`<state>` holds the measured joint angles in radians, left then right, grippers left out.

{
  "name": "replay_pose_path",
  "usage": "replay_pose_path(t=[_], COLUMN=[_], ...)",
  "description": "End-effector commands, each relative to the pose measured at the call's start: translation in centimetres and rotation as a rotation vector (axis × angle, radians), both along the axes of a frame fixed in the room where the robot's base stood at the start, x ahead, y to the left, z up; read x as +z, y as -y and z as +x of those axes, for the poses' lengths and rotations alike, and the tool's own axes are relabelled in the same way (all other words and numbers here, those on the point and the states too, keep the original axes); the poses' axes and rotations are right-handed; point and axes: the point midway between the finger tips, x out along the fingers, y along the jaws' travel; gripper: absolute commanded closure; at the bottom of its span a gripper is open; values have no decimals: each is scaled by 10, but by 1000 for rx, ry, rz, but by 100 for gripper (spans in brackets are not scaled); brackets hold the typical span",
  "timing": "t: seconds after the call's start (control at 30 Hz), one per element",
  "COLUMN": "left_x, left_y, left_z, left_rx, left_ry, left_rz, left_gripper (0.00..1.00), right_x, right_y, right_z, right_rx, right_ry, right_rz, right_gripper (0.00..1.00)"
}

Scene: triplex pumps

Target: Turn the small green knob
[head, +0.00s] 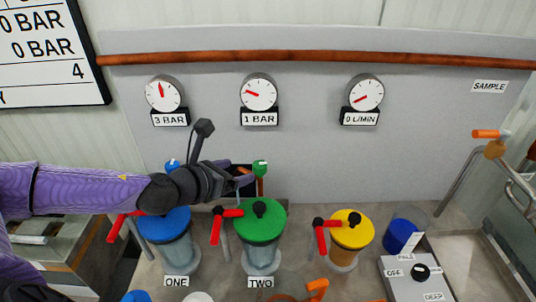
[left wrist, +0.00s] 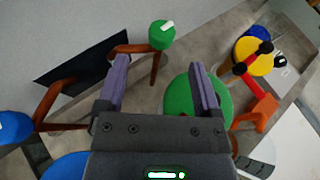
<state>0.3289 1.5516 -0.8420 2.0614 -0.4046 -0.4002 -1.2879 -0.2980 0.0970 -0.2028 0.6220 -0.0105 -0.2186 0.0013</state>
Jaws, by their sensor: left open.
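The small green knob (head: 260,167) has a white mark on top and sits on a brown pipe behind the green-lidded pump TWO (head: 262,222). In the left wrist view the knob (left wrist: 161,36) shows beyond the fingertips, roughly between them and apart from both. My left gripper (head: 243,180) reaches in from the left and is open and empty, just left of the knob. Its two purple fingers (left wrist: 158,75) are spread in the left wrist view. The arm partly hides the small blue knob (head: 172,165). My right gripper is not in view.
Blue-lidded pump ONE (head: 165,226) and a yellow-lidded pump (head: 350,231) flank pump TWO, with red lever handles (head: 226,213) beside the lids. Three gauges (head: 259,92) hang on the wall. A control box (head: 405,283) stands at the lower right.

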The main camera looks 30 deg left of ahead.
Motion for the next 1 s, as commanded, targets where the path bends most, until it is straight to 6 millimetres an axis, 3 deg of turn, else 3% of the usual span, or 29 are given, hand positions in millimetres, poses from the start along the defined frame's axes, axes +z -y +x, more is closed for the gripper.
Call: replay_pose_path(t=[0.17, 0.3, 0.5, 0.73, 0.77, 1.0], left_x=[-10, -24, -33, -33, -33, -33], left_y=[9, 12, 14, 14, 14, 14], left_z=[38, 63, 79, 80, 80, 80], left_rx=[-2, -3, -2, -3, -3, -3], left_ry=[6, 4, 0, -1, -1, -1], left_rz=[-12, -7, -5, -4, -4, -4], left_gripper=[16, 16, 16, 16, 19, 69], right_x=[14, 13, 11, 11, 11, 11], right_y=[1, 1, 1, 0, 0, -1], right_z=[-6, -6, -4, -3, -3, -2], right_rx=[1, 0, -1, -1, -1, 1], right_ry=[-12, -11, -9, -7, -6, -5], right_rz=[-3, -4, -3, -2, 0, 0], right_gripper=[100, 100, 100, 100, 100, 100])
